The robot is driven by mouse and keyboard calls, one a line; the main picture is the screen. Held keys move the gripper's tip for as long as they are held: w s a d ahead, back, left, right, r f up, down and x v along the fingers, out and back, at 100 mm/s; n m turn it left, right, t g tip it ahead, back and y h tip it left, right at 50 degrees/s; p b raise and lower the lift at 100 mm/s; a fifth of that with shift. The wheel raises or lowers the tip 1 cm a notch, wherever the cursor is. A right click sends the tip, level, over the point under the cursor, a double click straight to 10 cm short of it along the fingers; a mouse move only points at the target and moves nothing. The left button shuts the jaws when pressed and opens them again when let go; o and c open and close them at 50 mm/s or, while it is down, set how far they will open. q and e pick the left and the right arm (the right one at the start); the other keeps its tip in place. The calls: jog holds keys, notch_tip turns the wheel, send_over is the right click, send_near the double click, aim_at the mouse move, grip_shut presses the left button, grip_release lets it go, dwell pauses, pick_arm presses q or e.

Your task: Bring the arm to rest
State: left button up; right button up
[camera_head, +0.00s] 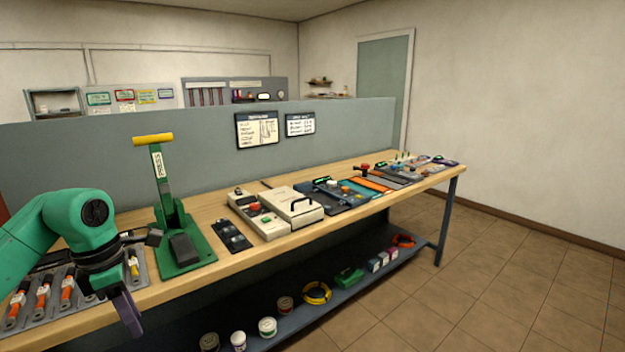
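My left arm, green with dark joints, comes in from the left over the near end of the wooden workbench (215,208). The arm hides part of the tray. My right gripper is not in view.
A green lever press (188,254) with a yellow handle stands close right of my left gripper. Beyond it are a dark plate (231,236), a cream case (294,207) and several devices. A lower shelf (384,261) holds jars and coils. The floor at right is clear.

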pick_arm(q)
jog(key=w+d+f+n+t+h, duration=0.25)
jog(key=w+d+f+h, duration=0.2)
jog(key=d, duration=0.35)
jog(key=w+d+f+n+t+h, duration=0.1)
jog(key=w+d+f+n+h, duration=0.3)
jog(key=w+d+h, duration=0.3)
jog(key=w+a+f+n+t+y, duration=0.1)
jog(key=a+f+n+t+y, duration=0.2)
jog(key=f+n, duration=0.65)
jog(key=w+a+f+n+t+y, duration=0.1)
jog(key=a+f+n+t+y, duration=0.1)
jog(key=f+n+t, duration=0.6)
jog(key=s+a+f+n+g+y, duration=0.3)
jog(key=s+f+n, duration=0.5)
jog(key=f, duration=0.4)
jog(key=s+a+f+n+g+y, duration=0.35)
jog(key=s+f+n, duration=0.25)
jog(key=s+f, duration=0.6)
jog(key=s+d+f+n+g, duration=0.1)
jog(key=s+f+n+g, duration=0.2)
jog(key=s, duration=1)
jog(key=s+d+f+n+g+y, duration=0.1)
jog(key=s+f+n+g, duration=0.2)
jog(key=s+f, duration=0.5)
jog(key=s+g, duration=0.1)
jog(key=s, duration=0.5)
jog(key=shift+f, duration=0.3)
